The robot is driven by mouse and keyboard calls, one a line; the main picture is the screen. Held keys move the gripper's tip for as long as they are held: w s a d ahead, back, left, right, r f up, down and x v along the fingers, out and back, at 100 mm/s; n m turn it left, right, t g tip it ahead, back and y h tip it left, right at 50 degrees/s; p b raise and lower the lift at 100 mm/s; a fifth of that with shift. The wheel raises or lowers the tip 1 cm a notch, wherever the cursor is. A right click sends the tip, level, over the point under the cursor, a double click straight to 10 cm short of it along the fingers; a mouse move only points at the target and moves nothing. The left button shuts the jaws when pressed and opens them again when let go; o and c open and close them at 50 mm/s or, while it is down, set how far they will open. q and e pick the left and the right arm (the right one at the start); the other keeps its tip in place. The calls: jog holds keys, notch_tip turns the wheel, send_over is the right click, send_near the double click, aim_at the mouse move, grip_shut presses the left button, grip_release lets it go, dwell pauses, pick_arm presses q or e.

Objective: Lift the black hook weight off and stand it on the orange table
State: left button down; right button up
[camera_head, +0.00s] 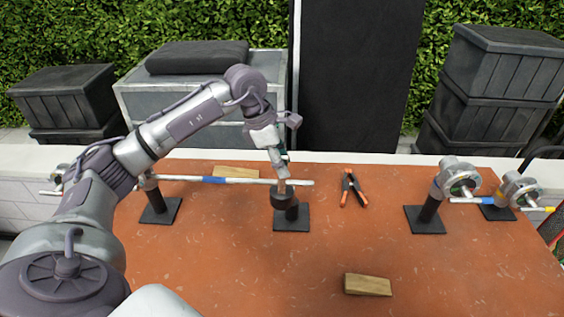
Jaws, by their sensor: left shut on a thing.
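The black hook weight (283,199) is a dark round body near the right end of a white rod (250,181) with a blue band. My left gripper (281,178) reaches down from above and is shut on the upper part of the hook weight, at rod height. The gripper hides much of the hook, so I cannot tell whether it still touches the rod. The orange table (230,260) lies under everything. My right gripper is not in view.
Another black stand (160,212) holds the rod's left part. Pliers with orange handles (351,188) lie right of the weight. A wooden block (368,285) lies near the front, another (236,172) behind the rod. Metal clamps on stands (429,213) are at the right. The front middle is clear.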

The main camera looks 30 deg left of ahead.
pick_arm(q)
jog(key=shift+s, duration=0.1)
jog(key=shift+s+d, duration=0.5)
jog(key=shift+s, duration=0.2)
jog(key=shift+s+d+b, duration=0.35)
jog(key=shift+s+d, duration=0.05)
jog(key=shift+s, duration=0.3)
jog(key=shift+s+d+b, duration=0.3)
jog(key=shift+s+d, duration=0.1)
jog(key=shift+s, duration=0.25)
